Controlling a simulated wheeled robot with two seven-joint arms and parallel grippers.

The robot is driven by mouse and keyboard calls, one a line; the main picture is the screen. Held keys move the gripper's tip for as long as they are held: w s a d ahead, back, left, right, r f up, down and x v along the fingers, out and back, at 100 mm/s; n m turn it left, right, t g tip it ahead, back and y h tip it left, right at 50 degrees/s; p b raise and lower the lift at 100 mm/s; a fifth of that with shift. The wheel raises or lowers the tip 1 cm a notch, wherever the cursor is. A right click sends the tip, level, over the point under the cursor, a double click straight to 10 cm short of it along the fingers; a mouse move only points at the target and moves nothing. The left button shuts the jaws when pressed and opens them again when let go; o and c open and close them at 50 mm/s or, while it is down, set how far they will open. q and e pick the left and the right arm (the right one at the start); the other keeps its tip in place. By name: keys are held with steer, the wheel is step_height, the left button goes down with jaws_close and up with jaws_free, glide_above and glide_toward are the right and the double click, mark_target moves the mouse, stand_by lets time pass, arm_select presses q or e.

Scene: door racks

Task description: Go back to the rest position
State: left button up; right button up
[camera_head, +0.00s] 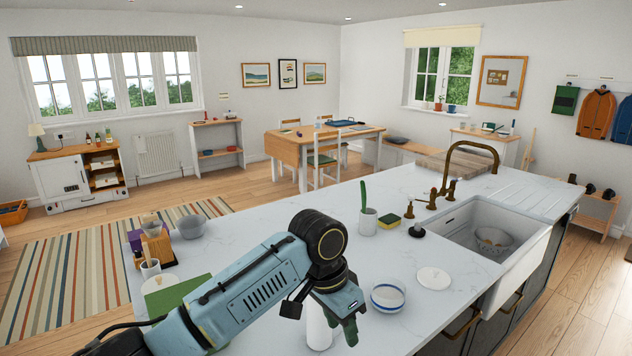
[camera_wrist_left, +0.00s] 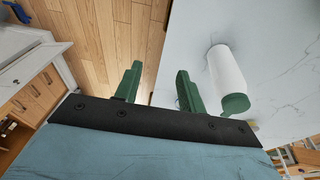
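My left gripper (camera_head: 349,328) hangs over the near part of the white island counter (camera_head: 447,258), at the end of my blue arm coming in from the left. In the left wrist view its two green fingers (camera_wrist_left: 158,82) stand apart with only floor and the counter edge behind them, so it is open and empty. A white cylinder (camera_head: 318,328) stands on the counter just left of the gripper, partly hidden by my arm. What looks like the same cylinder (camera_wrist_left: 226,68), with a green end, lies beside the fingers in the left wrist view. My right gripper does not show.
A striped bowl (camera_head: 388,294), a white lid (camera_head: 433,278), a pot with a green brush (camera_head: 368,222) and a sponge (camera_head: 389,221) are on the counter. The sink (camera_head: 520,270) is at right. A grey bowl (camera_head: 191,227) and a green board (camera_head: 172,296) are at left.

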arm_select(q)
steer(key=s+a+f+n+t+h, duration=0.1)
steer(key=s+a+f+n+h, duration=0.3)
steer(key=s+f, duration=0.85)
steer(key=s+a+f+n+t+y, duration=0.1)
steer(key=s+a+f+n+y, duration=0.15)
steer(key=s+a, duration=0.75)
steer(key=s+a+f+n+t+y, duration=0.1)
steer(key=s+a+n+y, duration=0.25)
steer(key=s+a, duration=0.65)
step_height(320, 180, down, 29)
steer(key=a+m+g+b, duration=0.1)
steer(key=a+b, duration=0.1)
steer(key=b, duration=0.4)
steer(key=s+a+f+b, duration=0.1)
steer(key=s+f+b, duration=0.2)
steer(key=s+f, duration=0.5)
steer(key=s+a+f+g+b, duration=0.1)
steer(key=s+a+f+b, duration=0.1)
steer(key=s+f, duration=0.6)
step_height(320, 180, down, 6)
steer(key=shift+y+b, duration=0.3)
steer(key=shift+b, duration=0.25)
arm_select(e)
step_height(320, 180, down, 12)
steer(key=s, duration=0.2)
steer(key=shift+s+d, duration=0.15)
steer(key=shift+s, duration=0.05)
